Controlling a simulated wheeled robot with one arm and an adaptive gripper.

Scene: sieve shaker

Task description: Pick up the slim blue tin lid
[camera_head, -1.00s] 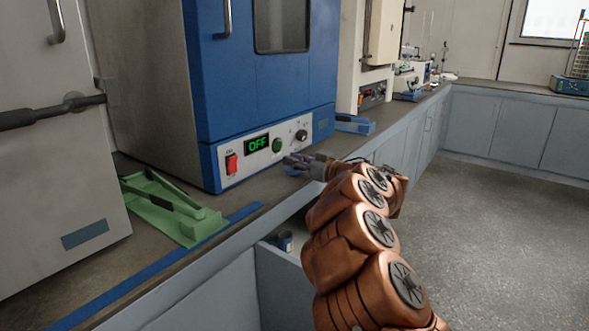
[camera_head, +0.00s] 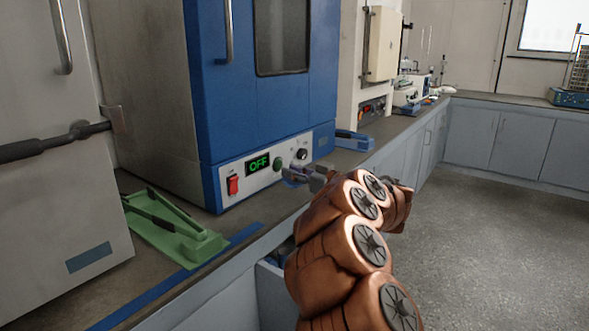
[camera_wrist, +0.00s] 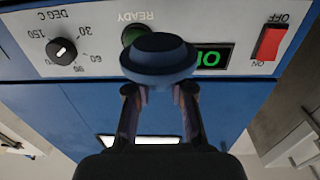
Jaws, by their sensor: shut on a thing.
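The slim blue tin lid (camera_wrist: 160,62) shows in the wrist view as a round blue piece with a dark raised top. My gripper (camera_wrist: 160,92) is shut on it, with one finger on each side. In the head view my gripper (camera_head: 307,174) is in front of the oven's control panel, above the counter edge. A small bluish patch of the lid (camera_head: 291,180) shows at its fingertips there. The fingers hide part of the lid.
The blue oven (camera_head: 262,105) with its panel reading OFF stands right behind my gripper. A green tray-like holder (camera_head: 176,232) lies on the counter to the left. An open drawer (camera_head: 268,297) is below, partly hidden by my arm. A blue item (camera_head: 352,140) sits farther right.

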